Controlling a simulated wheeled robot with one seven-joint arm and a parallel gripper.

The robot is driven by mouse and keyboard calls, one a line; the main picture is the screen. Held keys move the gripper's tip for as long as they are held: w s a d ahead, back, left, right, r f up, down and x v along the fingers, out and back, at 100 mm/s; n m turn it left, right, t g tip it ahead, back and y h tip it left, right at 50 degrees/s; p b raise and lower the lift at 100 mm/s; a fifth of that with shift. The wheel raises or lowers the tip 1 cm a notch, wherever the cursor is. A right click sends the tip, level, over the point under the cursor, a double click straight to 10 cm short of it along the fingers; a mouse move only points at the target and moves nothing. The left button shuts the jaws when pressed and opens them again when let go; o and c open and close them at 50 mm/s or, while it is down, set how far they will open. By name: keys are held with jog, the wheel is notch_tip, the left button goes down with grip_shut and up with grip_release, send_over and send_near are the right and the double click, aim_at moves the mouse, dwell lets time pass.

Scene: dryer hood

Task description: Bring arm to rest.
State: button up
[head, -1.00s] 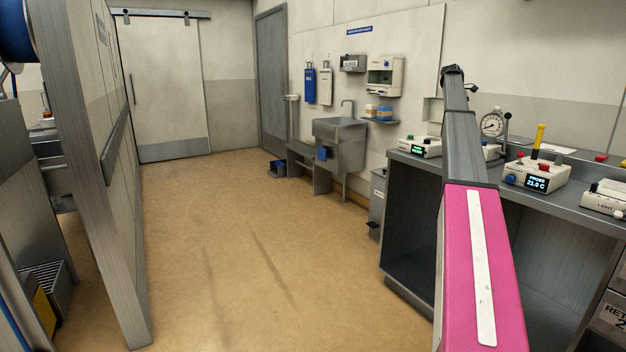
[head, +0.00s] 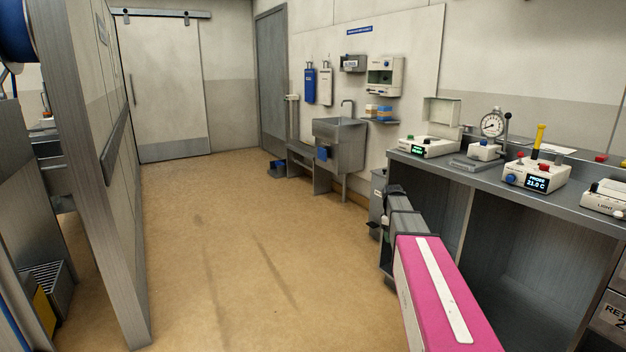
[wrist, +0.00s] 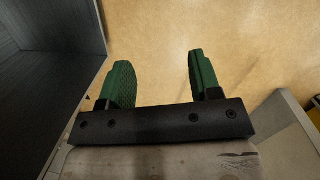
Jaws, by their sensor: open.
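My gripper (wrist: 160,84) shows in the wrist view with two green ridged fingers spread apart and nothing between them. Tan floor lies beyond the fingertips. In the head view my pink and grey arm (head: 440,290) reaches forward from the lower right, low beside the counter front. The fingers cannot be made out in the head view.
A grey counter (head: 470,172) with several instruments on top stands right of my arm. A grey bin (head: 377,190) stands just beyond the arm. A panel (head: 95,150) stands at left. The middle floor (head: 210,240) is clear.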

jog(key=s+a+f+m, duration=0.3)
jog(key=s+a, duration=0.1)
jog(key=s, duration=0.5)
jog(key=s+a+f+m+y, duration=0.1)
jog(key=s+a+f+m, duration=0.2)
jog(key=s, duration=0.5)
jog(key=s+a+f+m, duration=0.3)
jog(key=s+a+f, duration=0.2)
jog(key=s, duration=0.4)
jog(key=shift+s+a+f, duration=0.25)
jog(key=shift+s+a, duration=0.1)
jog(key=shift+a, duration=0.2)
